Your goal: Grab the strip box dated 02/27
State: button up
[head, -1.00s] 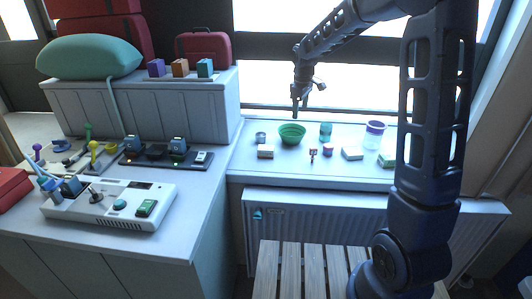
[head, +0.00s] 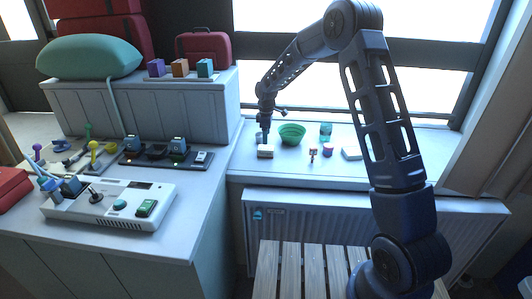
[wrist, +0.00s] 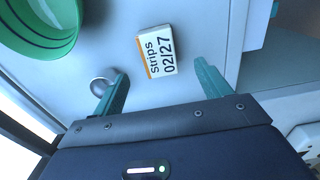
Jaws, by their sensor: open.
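The strip box (wrist: 157,52) is small and white with an orange edge and reads "Strips 02/27" in the wrist view. In the head view a small white box (head: 265,152) lies on the windowsill left of the green bowl. My gripper (wrist: 160,88) is open and empty, with its green fingers spread and the strip box ahead of the gap between them, not between the tips. In the head view my gripper (head: 263,140) hangs just above and behind that box. A small round metal item (wrist: 101,86) is beside the left finger.
The green bowl (head: 291,135) stands close to the right of the box; it also shows in the wrist view (wrist: 40,25). Further right on the sill are a teal cup (head: 325,130), a small red-and-blue jar (head: 327,149) and another white box (head: 351,153). The window is behind.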

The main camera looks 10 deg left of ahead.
aim_at(266, 147)
notch_tip(266, 147, down, 8)
jog(key=shift+w+a+f, duration=0.1)
jog(key=shift+w+f, duration=0.05)
jog(key=shift+f, duration=0.05)
dwell(0.3)
jog(key=shift+c, duration=0.3)
jog(key=c, duration=1)
